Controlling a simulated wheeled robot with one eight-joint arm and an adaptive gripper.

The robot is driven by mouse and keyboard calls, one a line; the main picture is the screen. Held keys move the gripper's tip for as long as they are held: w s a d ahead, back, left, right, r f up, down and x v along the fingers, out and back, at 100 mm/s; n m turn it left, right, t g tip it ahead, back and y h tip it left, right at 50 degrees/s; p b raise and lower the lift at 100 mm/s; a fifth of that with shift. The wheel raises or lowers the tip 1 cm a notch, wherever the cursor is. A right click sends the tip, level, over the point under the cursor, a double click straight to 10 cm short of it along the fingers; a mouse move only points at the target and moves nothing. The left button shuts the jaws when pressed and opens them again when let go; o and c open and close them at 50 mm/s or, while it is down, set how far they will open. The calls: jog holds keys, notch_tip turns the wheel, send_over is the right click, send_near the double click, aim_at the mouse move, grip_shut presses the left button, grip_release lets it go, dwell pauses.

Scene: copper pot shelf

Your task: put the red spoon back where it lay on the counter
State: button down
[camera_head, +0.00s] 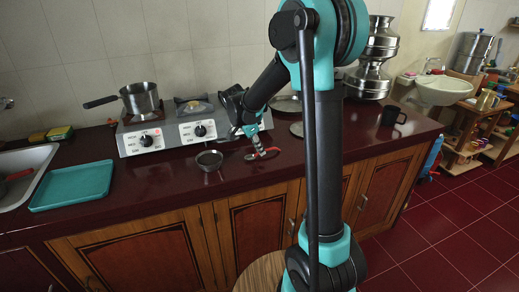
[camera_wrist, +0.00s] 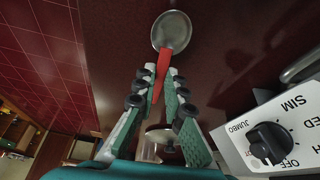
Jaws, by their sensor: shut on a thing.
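The red spoon (camera_wrist: 163,68) is between the fingertips of my gripper (camera_wrist: 158,78) in the wrist view, its broader end pointing away from me. In the head view my gripper (camera_head: 259,149) is low over the dark red counter (camera_head: 160,182), in front of the right part of the stove. The gripper is shut on the spoon. I cannot tell whether the spoon touches the counter.
A small round metal bowl (camera_head: 209,160) stands left of the gripper; it also shows in the wrist view (camera_wrist: 171,32), just beyond the spoon. The stove (camera_head: 165,132) with a saucepan (camera_head: 140,98) is behind. A teal tray (camera_head: 73,186) lies left.

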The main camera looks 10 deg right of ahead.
jog(key=c, duration=1.6)
grip_release()
jog(key=shift+f, duration=0.15)
jog(key=v, duration=1.7)
jog(key=s+d+f+n+t+y, duration=0.1)
jog(key=s+d+f+n, duration=0.4)
jog(key=s+f, duration=0.6)
jog(key=s+d+f+n+t+y, duration=0.1)
jog(key=s+d+f+n+y, duration=0.2)
jog(key=s+d+f+n, duration=0.3)
jog(key=s+f+n, duration=0.3)
jog(key=s+f, duration=0.1)
jog(key=s, duration=0.2)
jog(key=shift+d+f+t, duration=0.35)
jog(key=shift+t, duration=0.05)
